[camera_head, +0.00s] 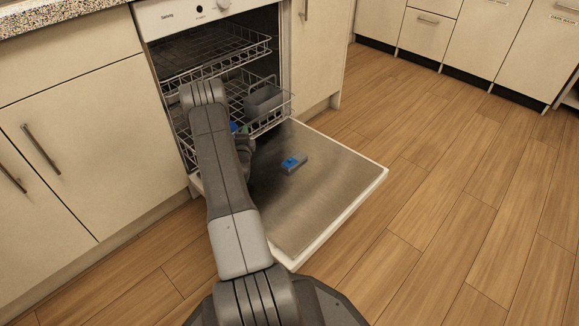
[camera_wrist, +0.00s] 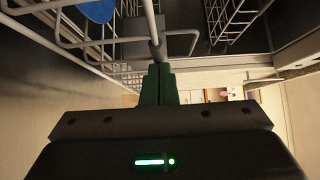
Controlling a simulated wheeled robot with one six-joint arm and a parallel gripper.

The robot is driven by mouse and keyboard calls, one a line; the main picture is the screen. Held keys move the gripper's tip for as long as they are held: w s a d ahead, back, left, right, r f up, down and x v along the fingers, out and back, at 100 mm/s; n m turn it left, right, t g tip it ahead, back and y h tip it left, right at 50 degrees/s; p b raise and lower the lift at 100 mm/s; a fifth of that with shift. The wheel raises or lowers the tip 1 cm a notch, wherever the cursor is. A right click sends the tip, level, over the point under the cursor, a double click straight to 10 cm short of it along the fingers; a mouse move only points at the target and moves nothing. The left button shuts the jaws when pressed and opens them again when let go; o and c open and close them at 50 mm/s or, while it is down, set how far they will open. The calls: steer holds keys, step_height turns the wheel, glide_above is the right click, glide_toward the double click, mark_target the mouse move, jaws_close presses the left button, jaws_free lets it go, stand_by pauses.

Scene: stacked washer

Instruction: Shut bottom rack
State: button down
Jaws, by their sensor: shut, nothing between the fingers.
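The bottom rack (camera_head: 272,124) is a wire rack inside the open dishwasher, its front reaching out a little over the lowered door. A grey basket (camera_head: 263,100) sits in its right part. My arm hides much of the rack's left and middle. In the wrist view, my gripper (camera_wrist: 158,72) has its fingers together and empty, with the tips right at a wire bar of the rack (camera_wrist: 152,25). I cannot tell whether they touch. In the head view my gripper is mostly hidden behind my arm, at the rack's front.
The dishwasher door (camera_head: 325,185) lies open and flat, with a blue-lidded dispenser (camera_head: 291,163) on its inner face. An upper wire rack (camera_head: 215,48) is above. Cabinets (camera_head: 75,150) flank the dishwasher. The wooden floor (camera_head: 450,180) to the right is clear.

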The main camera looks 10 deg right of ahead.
steer(key=w+a, duration=0.2)
steer(key=w, duration=0.2)
steer(key=w+a, duration=0.3)
steer(key=w, duration=0.1)
steer(key=w+a, duration=0.3)
steer(key=w, duration=0.1)
steer(key=shift+w+a, duration=0.1)
steer(key=shift+w+a+r, duration=0.15)
steer(key=shift+w+a, duration=0.05)
steer(key=shift+w, duration=0.05)
